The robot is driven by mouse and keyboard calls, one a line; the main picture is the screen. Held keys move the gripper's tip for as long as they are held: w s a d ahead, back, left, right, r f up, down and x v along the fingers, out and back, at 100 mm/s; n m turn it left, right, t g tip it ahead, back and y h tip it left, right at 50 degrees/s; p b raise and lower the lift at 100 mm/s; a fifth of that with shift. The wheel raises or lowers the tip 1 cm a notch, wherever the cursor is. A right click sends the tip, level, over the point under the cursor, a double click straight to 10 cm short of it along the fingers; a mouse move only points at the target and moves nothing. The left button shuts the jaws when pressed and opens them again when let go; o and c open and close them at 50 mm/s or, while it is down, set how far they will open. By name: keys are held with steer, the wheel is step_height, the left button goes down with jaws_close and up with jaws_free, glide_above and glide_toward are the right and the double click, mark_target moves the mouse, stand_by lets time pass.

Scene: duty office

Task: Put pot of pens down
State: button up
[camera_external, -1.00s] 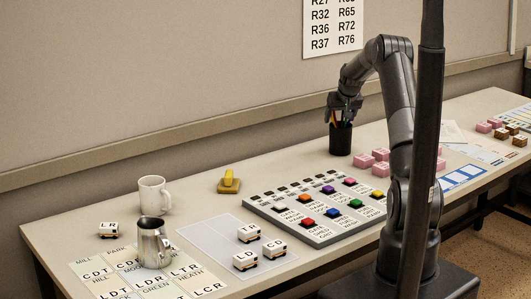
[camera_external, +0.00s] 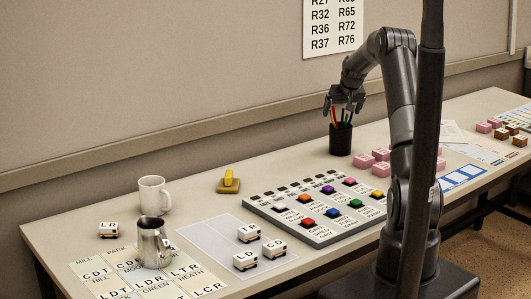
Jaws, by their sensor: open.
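The pot of pens (camera_external: 341,140) is a black cylinder with several coloured pens sticking out of its top. It stands upright on the long desk (camera_external: 290,180), near the wall and behind the button panel. My gripper (camera_external: 344,108) is open just above the pot, around the height of the pen tops. The gripper looks clear of the pot's body; whether a finger touches a pen cannot be told.
A grey panel with coloured buttons (camera_external: 318,236) lies in front of the pot. Pink blocks (camera_external: 367,160) sit to its right. A yellow object (camera_external: 228,183), a white mug (camera_external: 154,194) and a metal jug (camera_external: 153,243) stand to the left. Desk left of the pot is clear.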

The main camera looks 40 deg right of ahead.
steer(key=v, duration=0.9)
steer(key=s+a+r+n, duration=0.1)
steer(key=s+a+r, duration=0.35)
steer(key=a, duration=0.45)
steer(key=s+a+r+n+y, duration=0.1)
steer(key=s+a+r, duration=0.35)
steer(key=a, duration=0.35)
steer(key=s+a+r+n, duration=0.1)
steer(key=s+a+r, duration=0.35)
steer(key=a, duration=0.45)
steer(key=s+a+f, duration=0.1)
steer(key=s+a, duration=0.3)
steer(key=s, duration=0.4)
steer(key=s+a+f+n+y, duration=0.1)
steer(key=s+a+f, duration=0.1)
steer(key=s+a, duration=0.3)
steer(key=s+a+f+n, duration=0.1)
steer(key=s+a, duration=0.3)
steer(key=s, duration=0.8)
steer(key=shift+s+a+f+y, duration=0.15)
steer(key=shift+a+f+y, duration=0.1)
steer(key=shift+f+y, duration=0.25)
